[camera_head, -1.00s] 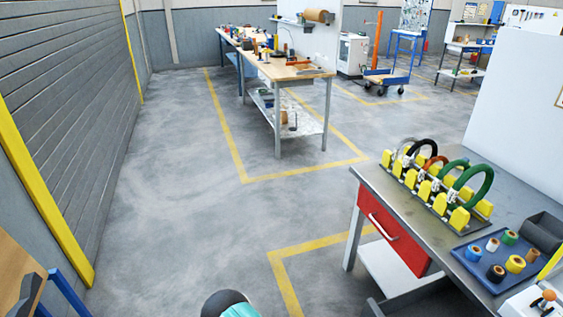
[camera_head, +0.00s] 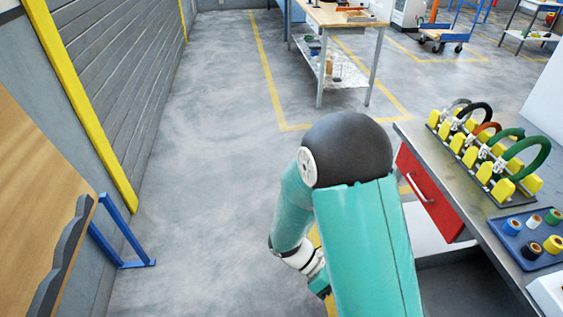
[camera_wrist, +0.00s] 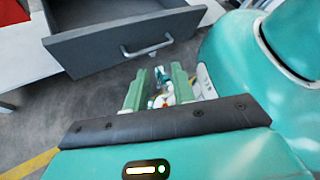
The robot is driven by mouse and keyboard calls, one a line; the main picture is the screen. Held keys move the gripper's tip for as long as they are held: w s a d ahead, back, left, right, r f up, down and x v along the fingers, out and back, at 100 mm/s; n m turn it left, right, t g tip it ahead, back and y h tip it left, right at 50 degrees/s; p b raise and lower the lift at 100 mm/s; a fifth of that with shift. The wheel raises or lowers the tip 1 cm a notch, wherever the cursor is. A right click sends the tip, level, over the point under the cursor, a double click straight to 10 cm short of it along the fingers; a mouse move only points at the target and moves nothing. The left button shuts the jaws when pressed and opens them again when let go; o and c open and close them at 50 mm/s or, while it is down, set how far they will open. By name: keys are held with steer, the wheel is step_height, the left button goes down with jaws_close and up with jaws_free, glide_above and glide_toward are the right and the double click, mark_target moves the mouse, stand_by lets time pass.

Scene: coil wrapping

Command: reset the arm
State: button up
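My teal arm is folded in the middle of the head view, its dark round joint toward the workbench. Its lower end goes down behind the large teal link, so my gripper's fingers are hidden there. In the wrist view my gripper (camera_wrist: 158,88) shows two pale green fingers standing apart. Nothing is clearly held between them; a small white and teal shape shows in the gap, apparently below the fingers. A grey open drawer (camera_wrist: 110,45) lies beyond the fingers in the wrist view.
The metal workbench (camera_head: 472,205) at right has a red drawer (camera_head: 428,192), a rack of coils (camera_head: 488,150) and a blue tray (camera_head: 528,262) of tape rolls. A wooden board (camera_head: 40,190) and blue stand (camera_head: 125,262) are at left. Floor between is clear.

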step_height(320, 180, up, 28)
steer(key=m+t+y, duration=1.1)
steer(key=m, duration=0.6)
steer(key=shift+s+a+t, duration=0.35)
steer(key=shift+s+t, duration=0.05)
steer(key=shift+s, duration=0.05)
